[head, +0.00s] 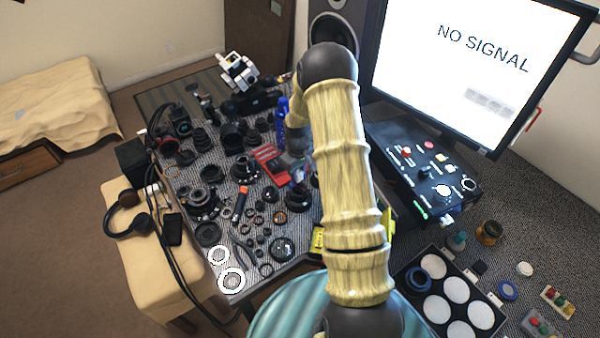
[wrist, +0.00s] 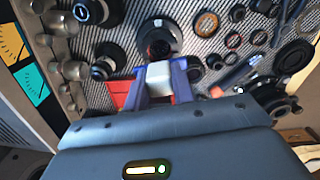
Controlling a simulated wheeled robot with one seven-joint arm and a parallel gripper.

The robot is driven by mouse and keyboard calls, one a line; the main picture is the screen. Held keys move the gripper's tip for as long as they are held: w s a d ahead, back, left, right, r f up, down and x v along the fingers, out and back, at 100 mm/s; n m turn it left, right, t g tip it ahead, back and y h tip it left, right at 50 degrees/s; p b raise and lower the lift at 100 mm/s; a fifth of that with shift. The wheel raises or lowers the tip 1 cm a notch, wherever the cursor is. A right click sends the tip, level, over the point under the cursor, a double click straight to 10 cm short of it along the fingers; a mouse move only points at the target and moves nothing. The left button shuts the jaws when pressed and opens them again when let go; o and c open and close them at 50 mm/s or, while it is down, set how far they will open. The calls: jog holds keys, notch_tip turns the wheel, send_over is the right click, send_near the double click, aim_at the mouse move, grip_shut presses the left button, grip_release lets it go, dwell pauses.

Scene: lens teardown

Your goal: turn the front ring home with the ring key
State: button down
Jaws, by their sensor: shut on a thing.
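My gripper (wrist: 160,85) has blue fingers and is shut on a pale grey block (wrist: 159,77), which looks like the grip of the ring key. The key's far end is hidden or too dark to make out. Just beyond the fingertips in the wrist view is a dark round lens part (wrist: 159,38) with a raised rim. I cannot tell whether the key touches it, nor which ring is the front ring. In the head view my arm covers most of the gripper and the spot below it.
A red tray (head: 268,160) lies beside the gripper, with a blue bottle (head: 281,118) behind it. Many dark lens parts and rings crowd the patterned table. A control box (head: 425,160) and monitor (head: 480,60) stand right. A case with white discs (head: 438,309) lies at front right.

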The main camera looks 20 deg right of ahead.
aim_at(299, 180)
jog(key=shift+f+b, duration=0.9)
jog(key=shift+f, duration=0.5)
jog(key=shift+w+f, duration=0.1)
jog(key=shift+f, duration=0.05)
jog(key=shift+d, duration=0.2)
jog(key=shift+a, duration=0.35)
jog(key=shift+s+d+f, duration=0.2)
jog(key=shift+w+f+b, duration=0.1)
jog(key=shift+f+b, duration=0.4)
dwell(0.7)
